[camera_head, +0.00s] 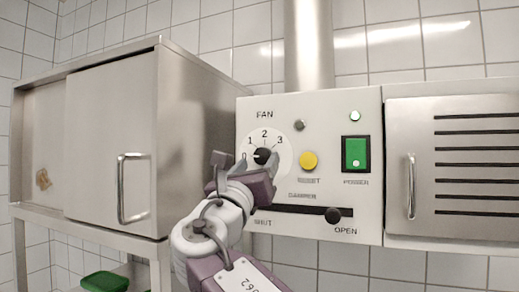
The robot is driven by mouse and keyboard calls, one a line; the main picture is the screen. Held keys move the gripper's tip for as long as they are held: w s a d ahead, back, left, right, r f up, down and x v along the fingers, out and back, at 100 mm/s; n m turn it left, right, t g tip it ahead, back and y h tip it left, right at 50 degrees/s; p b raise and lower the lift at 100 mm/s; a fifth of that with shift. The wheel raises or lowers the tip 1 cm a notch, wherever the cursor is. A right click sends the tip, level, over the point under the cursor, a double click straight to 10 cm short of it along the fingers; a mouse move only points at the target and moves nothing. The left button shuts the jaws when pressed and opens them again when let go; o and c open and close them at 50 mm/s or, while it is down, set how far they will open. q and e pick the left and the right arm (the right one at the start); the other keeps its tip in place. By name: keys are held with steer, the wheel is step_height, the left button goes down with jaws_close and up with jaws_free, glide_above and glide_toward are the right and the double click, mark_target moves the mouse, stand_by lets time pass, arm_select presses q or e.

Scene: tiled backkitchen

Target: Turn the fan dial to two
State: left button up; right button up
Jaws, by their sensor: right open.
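The fan dial (262,154) is a black knob on a round white plate marked 0, 1, 2 and 3, under the word FAN on the control panel. I cannot tell for sure which number it points to. My right gripper (244,162) is open in front of the panel, at the lower left of the dial. Its fingers overlap the lower part of the dial plate in the picture. I cannot tell whether they touch the knob. My left gripper is not in view.
The panel (360,97) also has a yellow reset button (308,161), a green power switch (356,154) and a damper slider knob (333,215) near OPEN. A steel cabinet (110,130) stands left, a louvred door (450,165) right. A green container (105,282) is low left.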

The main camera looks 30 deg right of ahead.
mark_target(260, 158)
steer(key=p+x, duration=0.1)
steer(key=x, duration=0.2)
steer(key=shift+w+a, duration=0.15)
steer(key=shift+w, duration=0.05)
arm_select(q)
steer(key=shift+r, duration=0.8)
arm_select(e)
steer(key=shift+s, duration=0.15)
steer(key=shift+s, duration=0.1)
steer(key=shift+c, duration=0.9)
jaws_close()
